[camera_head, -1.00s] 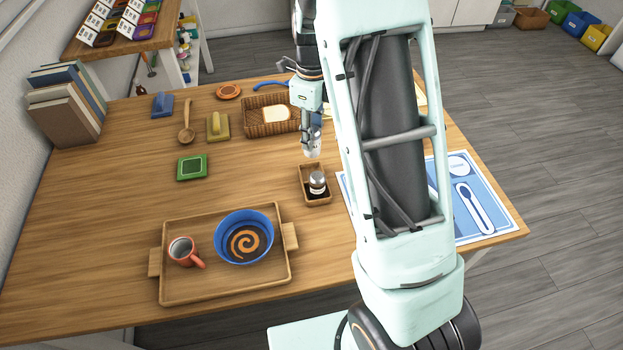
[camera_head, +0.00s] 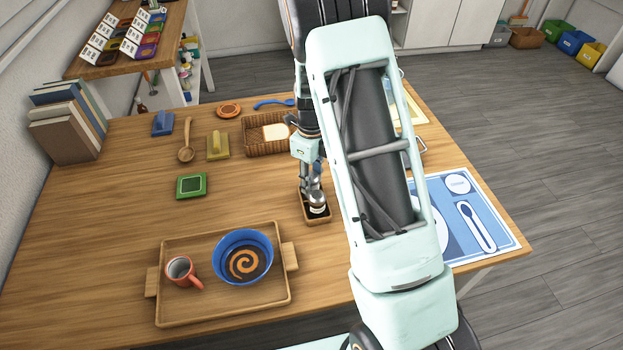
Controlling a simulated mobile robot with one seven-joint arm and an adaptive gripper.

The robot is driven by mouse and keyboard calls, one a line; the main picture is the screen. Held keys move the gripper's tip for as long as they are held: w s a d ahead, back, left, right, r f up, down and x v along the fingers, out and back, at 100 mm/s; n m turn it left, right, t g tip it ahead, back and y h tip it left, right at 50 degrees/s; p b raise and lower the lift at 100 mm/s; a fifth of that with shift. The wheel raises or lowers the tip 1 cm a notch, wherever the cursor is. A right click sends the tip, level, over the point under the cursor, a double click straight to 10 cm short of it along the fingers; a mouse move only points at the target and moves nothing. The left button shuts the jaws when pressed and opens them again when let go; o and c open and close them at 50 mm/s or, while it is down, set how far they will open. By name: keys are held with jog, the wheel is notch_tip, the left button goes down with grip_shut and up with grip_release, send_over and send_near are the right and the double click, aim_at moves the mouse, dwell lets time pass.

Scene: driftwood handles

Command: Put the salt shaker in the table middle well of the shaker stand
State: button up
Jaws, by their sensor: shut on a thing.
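The shaker stand (camera_head: 318,221) is a small dark-bottomed wooden box on the table, just above the tray. A shaker with a silver cap and pale band (camera_head: 318,207) stands upright in its near part. My gripper (camera_head: 309,192) points down at the far part of the stand, just behind that shaker. It is shut on the salt shaker, which is mostly hidden by the jaws and the standing shaker. I cannot tell whether the held shaker touches the stand's floor, or which well it is over. The stand's inner divisions are not clear.
A wooden tray (camera_head: 222,318) with a red mug (camera_head: 181,271) and a blue bowl (camera_head: 243,257) lies near the front edge. A bread basket (camera_head: 257,148) is behind my gripper. A green square (camera_head: 191,186) lies to the left. A blue placemat (camera_head: 490,247) is at right, partly behind my arm.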

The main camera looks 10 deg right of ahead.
jog(key=shift+f, duration=0.1)
jog(key=o, duration=1.2)
jog(key=shift+o, duration=0.2)
notch_tip(320, 180, up, 12)
jog(key=shift+r, duration=0.2)
